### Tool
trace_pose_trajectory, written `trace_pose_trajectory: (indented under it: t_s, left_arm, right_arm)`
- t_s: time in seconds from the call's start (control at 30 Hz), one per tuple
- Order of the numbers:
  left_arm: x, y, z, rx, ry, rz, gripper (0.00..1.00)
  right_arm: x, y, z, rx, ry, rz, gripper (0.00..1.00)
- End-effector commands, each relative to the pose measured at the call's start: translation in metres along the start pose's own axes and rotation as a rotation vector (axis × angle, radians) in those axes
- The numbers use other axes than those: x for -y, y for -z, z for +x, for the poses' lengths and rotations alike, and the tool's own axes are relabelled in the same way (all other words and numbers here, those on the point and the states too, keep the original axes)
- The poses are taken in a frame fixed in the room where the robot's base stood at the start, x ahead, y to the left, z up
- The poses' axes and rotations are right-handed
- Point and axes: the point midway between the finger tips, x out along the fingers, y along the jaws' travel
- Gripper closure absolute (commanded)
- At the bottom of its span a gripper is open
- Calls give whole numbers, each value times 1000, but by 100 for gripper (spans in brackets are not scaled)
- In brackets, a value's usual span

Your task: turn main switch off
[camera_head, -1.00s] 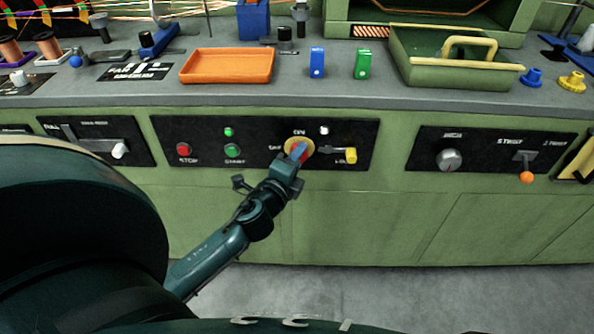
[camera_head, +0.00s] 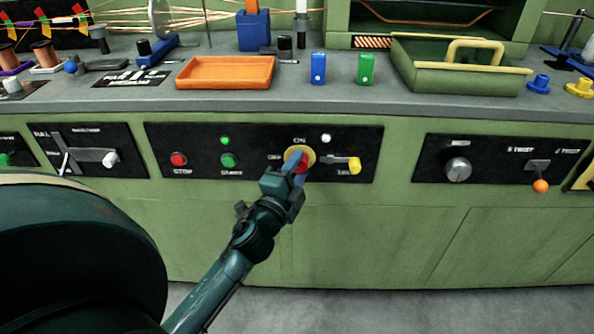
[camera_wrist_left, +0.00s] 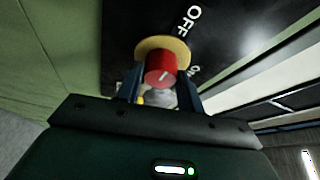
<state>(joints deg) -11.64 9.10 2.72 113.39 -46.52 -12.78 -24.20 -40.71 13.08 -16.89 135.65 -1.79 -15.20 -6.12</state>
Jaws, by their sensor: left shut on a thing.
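The main switch is a red knob on a yellow round plate, set in a black panel, with ON above it and OFF to its left. In the head view the red knob (camera_head: 302,165) shows partly past my left gripper (camera_head: 296,162), whose fingers reach up to it. In the left wrist view the knob (camera_wrist_left: 161,68) sits between the two blue fingers of my left gripper (camera_wrist_left: 160,88), with a white mark on its face. The gripper is shut on the knob. The right gripper is not in view.
The black panel (camera_head: 255,170) also has a red stop button (camera_head: 179,160), a green start button (camera_head: 229,160) and a yellow-tipped lever (camera_head: 354,165) close to the right of the knob. The grey worktop (camera_head: 300,102) overhangs above, with an orange tray (camera_head: 225,72).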

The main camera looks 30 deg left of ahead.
Motion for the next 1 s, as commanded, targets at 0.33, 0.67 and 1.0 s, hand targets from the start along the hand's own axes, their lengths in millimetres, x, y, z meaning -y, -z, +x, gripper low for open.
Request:
trace_pose_trajectory:
  t_s: [0.33, 0.67, 1.0]
  left_arm:
    - [1, 0, 0, 2, 1, -3, 52]
    - [0, 0, 0, 0, 0, -1, 41]
    - [-3, 0, -40, 2, -4, -5, 41]
  right_arm:
    - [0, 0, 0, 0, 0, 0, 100]
    - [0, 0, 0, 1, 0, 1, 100]
    - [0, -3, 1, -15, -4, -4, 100]
